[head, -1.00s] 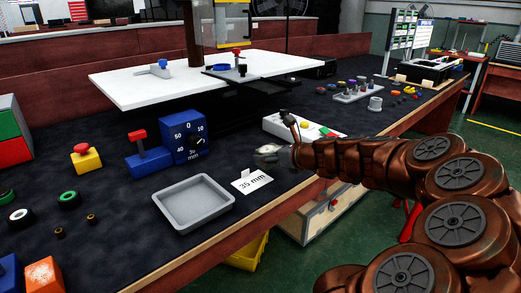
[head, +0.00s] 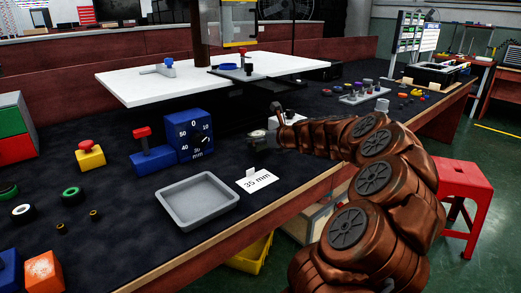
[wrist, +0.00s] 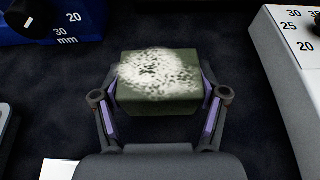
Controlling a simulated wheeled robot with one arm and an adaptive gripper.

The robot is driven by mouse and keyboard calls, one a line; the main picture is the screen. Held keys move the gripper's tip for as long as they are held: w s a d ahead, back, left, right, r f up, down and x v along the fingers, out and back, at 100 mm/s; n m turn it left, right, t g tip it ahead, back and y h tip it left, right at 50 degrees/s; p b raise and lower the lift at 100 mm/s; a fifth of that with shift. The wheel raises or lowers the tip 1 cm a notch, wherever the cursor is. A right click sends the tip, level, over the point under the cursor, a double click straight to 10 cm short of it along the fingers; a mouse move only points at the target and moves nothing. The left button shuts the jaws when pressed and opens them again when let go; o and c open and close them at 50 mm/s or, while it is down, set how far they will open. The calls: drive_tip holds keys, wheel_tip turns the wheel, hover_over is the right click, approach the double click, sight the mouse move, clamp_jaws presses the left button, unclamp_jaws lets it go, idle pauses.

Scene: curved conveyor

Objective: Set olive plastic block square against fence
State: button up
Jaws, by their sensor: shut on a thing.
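The olive block (wrist: 155,106) shows in the wrist view, with plain olive sides and a white, dark-speckled top face. My gripper (wrist: 160,88) is shut on it, one purple-lined finger at each side. Dark bench surface shows around the block; I cannot tell whether it touches the bench. In the head view my gripper (head: 262,138) is right of the blue dial box (head: 188,135), and the block cannot be made out. A white table (head: 140,88) behind carries a dark fixture (head: 245,72) with a red knob. I cannot tell for sure which part is the fence.
A grey tray (head: 197,222) and a "35 mm" card (head: 257,180) lie in front. A white device with a number scale (wrist: 282,80) stands right of my gripper in the wrist view. A red-knobbed blue block (head: 152,158) stands left of the dial box.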

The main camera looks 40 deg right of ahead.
sight(265, 148)
wheel_tip(265, 148, down, 4)
drive_tip(key=shift+r+b, duration=0.25)
drive_tip(key=shift+b, duration=0.7)
drive_tip(key=o, duration=1.2)
